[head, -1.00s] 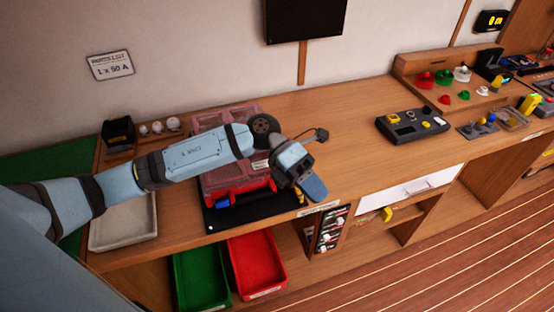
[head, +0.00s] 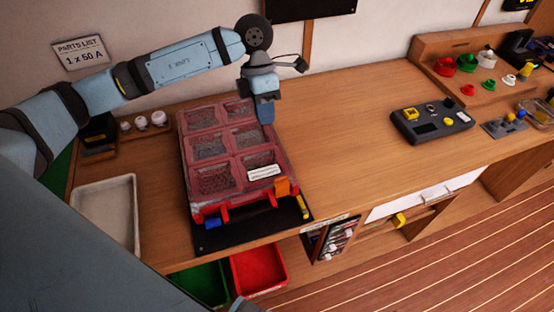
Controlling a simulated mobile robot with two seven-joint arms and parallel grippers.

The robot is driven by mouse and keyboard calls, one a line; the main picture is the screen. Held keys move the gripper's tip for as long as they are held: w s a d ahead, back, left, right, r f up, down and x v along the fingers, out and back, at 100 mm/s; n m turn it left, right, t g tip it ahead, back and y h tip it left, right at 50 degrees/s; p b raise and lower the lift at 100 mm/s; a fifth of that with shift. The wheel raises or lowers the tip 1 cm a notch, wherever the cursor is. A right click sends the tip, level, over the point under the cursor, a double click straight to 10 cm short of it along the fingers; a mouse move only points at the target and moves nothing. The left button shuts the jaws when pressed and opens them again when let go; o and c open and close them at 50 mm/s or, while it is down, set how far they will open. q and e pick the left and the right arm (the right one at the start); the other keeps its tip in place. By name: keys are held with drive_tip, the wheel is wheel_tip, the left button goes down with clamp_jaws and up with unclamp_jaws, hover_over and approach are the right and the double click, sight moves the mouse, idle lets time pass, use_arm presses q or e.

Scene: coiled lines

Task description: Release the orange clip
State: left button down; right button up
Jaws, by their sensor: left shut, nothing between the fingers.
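A red organizer case (head: 182,165) with a clear lid over several compartments lies on a black mat (head: 240,233) on the bench. The orange clip (head: 282,187) is at the case's front right corner; I cannot tell whether it is fastened. A blue piece (head: 212,223) is at the front left of the case. My left gripper (head: 265,112) is shut and empty, pointing down by the case's back right, behind the clip and apart from it. My right gripper is not in view.
A yellow piece (head: 302,207) lies by the mat's right edge. A pale tray (head: 105,185) stands left of the case. Green (head: 205,288) and red (head: 262,288) bins are below the bench front. A dark control box (head: 432,132) stands right; the bench between is clear.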

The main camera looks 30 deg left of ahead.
sight(277, 174)
use_arm(q)
drive_tip(key=shift+s+d, duration=0.1)
drive_tip(key=p+x, duration=0.1)
drive_tip(key=x, duration=0.8)
drive_tip(key=shift+f, duration=0.3)
drive_tip(key=s+d, duration=0.1)
drive_tip(key=s+d+p, duration=0.1)
drive_tip(key=shift+s+d+f, duration=0.1)
drive_tip(key=shift+d+f, duration=0.05)
drive_tip(key=shift+d, duration=0.15)
drive_tip(key=shift+s+d+p, duration=0.25)
drive_tip(key=shift+d+p, duration=0.05)
drive_tip(key=shift+s+d, duration=0.1)
